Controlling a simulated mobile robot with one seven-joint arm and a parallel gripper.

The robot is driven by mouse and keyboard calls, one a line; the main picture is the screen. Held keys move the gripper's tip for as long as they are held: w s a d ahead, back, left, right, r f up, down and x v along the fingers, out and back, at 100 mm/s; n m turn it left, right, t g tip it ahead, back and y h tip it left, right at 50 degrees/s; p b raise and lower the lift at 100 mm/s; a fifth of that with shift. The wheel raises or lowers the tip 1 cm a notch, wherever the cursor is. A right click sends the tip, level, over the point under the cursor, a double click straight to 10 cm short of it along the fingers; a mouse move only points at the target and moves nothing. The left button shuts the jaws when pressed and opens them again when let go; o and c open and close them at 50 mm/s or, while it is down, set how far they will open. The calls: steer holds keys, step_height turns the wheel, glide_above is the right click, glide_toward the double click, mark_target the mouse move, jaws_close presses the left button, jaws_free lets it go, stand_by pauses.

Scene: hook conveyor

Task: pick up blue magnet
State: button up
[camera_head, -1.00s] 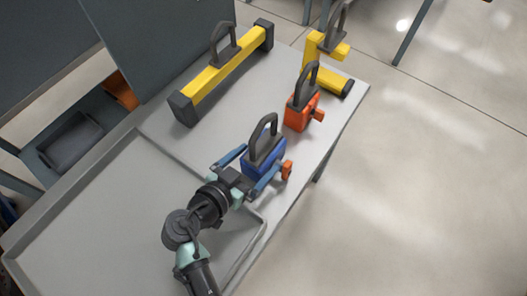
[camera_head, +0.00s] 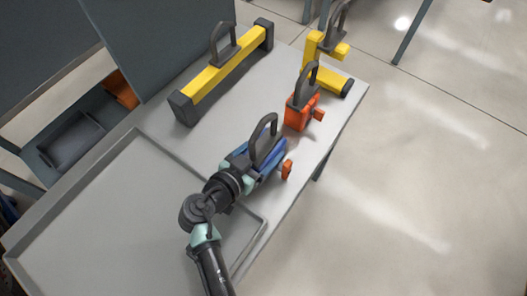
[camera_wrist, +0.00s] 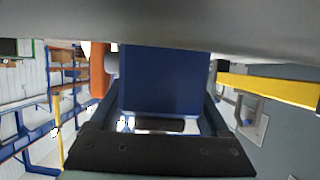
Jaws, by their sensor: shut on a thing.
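The blue magnet (camera_head: 276,151) stands on the table near its right edge, with a dark loop handle (camera_head: 264,138) on top and an orange knob (camera_head: 287,169) on its right side. My gripper (camera_head: 258,160) is at the magnet, its fingers shut on it. In the wrist view the blue body (camera_wrist: 165,80) fills the space between the fingers, with the orange knob (camera_wrist: 98,70) at its left. My wrist hides part of the magnet in the head view. I cannot tell any gap beneath the magnet.
A red magnet (camera_head: 300,110) stands just behind the blue one. A yellow beam with a handle (camera_head: 215,75) lies at the back left, and a yellow bracket (camera_head: 325,72) stands at the back right. A grey tray (camera_head: 110,215) takes up the front left.

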mark_target(263, 145)
jaws_close()
steer(key=shift+w+r, duration=0.15)
steer(key=shift+r, duration=0.1)
step_height(263, 145, up, 10)
steer(key=shift+r+p, duration=0.1)
steer(key=shift+p, duration=0.25)
